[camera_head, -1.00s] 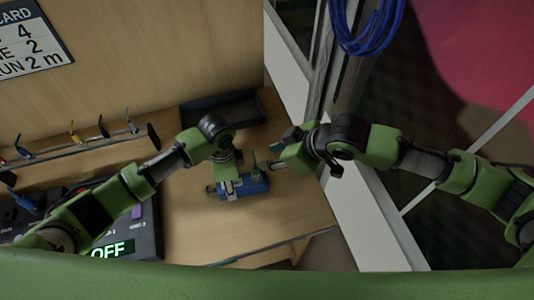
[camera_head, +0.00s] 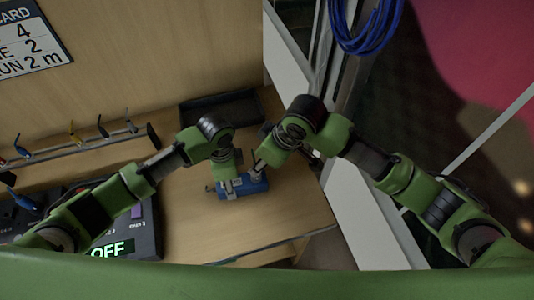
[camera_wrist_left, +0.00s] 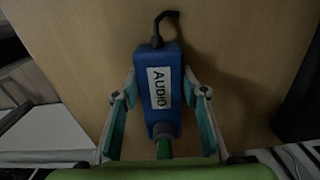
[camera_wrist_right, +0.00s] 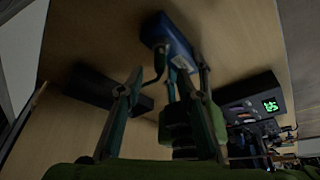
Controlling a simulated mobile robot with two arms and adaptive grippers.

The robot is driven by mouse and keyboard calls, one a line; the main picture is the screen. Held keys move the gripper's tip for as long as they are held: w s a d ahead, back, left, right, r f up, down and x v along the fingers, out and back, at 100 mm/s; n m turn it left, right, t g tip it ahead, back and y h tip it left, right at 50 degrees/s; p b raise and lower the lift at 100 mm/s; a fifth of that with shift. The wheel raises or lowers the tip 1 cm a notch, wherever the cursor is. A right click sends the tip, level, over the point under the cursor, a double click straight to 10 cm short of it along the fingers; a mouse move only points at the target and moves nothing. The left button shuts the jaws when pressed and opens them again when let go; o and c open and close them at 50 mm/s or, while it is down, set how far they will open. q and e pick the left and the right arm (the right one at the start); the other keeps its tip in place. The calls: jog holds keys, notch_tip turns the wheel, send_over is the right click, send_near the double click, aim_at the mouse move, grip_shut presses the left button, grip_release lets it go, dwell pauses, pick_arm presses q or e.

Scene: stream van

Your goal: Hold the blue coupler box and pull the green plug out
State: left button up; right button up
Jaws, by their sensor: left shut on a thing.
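The blue coupler box (camera_head: 258,187) is above the wooden counter, clasped across its sides by my left gripper (camera_head: 230,188). In the left wrist view the box (camera_wrist_left: 160,85) bears an AUDIO label and sits between both fingers. The green plug (camera_wrist_left: 164,148) is in its near end, and a black cable leaves the far end. My right gripper (camera_head: 257,167) is at the box's right end and hides the plug in the head view. In the right wrist view its fingers (camera_wrist_right: 170,72) are apart, with a dark cable between them; no firm hold shows.
A black tray (camera_head: 222,108) lies at the back of the counter. A rail with several coloured plugs (camera_head: 80,145) is at the left, with a dark console (camera_head: 145,235) in front of it. A blue cable coil (camera_head: 368,30) hangs at the upper right.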

jog(key=x, duration=0.5)
jog(key=shift+w+a+f, duration=0.15)
jog(key=shift+f, duration=0.15)
grip_shut()
